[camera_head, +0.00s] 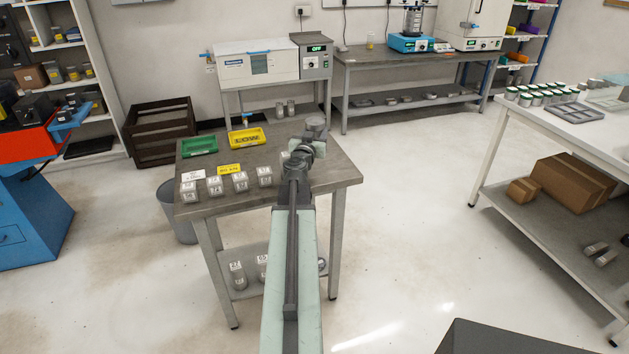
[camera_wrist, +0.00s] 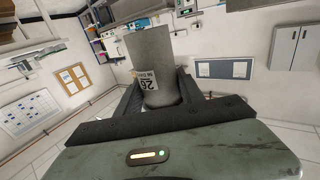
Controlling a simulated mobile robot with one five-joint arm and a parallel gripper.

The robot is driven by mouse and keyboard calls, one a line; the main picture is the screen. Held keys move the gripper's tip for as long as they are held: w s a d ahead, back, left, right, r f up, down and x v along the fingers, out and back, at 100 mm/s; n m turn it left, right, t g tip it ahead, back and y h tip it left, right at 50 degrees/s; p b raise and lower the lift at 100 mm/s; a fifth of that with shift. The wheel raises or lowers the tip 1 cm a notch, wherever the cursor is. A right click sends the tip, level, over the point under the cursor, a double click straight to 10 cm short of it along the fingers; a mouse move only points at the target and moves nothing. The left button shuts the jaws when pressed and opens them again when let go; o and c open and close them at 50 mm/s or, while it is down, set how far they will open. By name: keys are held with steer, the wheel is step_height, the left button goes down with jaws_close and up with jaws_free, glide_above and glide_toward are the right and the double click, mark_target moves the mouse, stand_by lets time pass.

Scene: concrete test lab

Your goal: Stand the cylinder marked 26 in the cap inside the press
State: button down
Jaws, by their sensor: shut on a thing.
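The cylinder marked 26 (camera_wrist: 150,55) is a grey concrete cylinder with a white label that reads upside down in the wrist view. My gripper (camera_wrist: 160,90) is shut on it, with one dark finger on each side. In the head view my gripper (camera_head: 308,147) is at the far end of my outstretched arm, above the right part of the grey table (camera_head: 310,175). The grey end of the held cylinder (camera_head: 316,125) shows there. I cannot make out the press or its cap with certainty in either view.
Several labelled cylinders (camera_head: 239,182) stand along the table's front left, near a green tray (camera_head: 199,146) and a yellow tray (camera_head: 247,138). More stand on its lower shelf. A blue and red machine (camera_head: 30,220) is at the left. Floor right of the table is clear.

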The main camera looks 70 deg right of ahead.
steer(key=shift+f+b, duration=4.9)
steer(key=shift+b, duration=0.15)
steer(key=c, duration=0.7)
jaws_free()
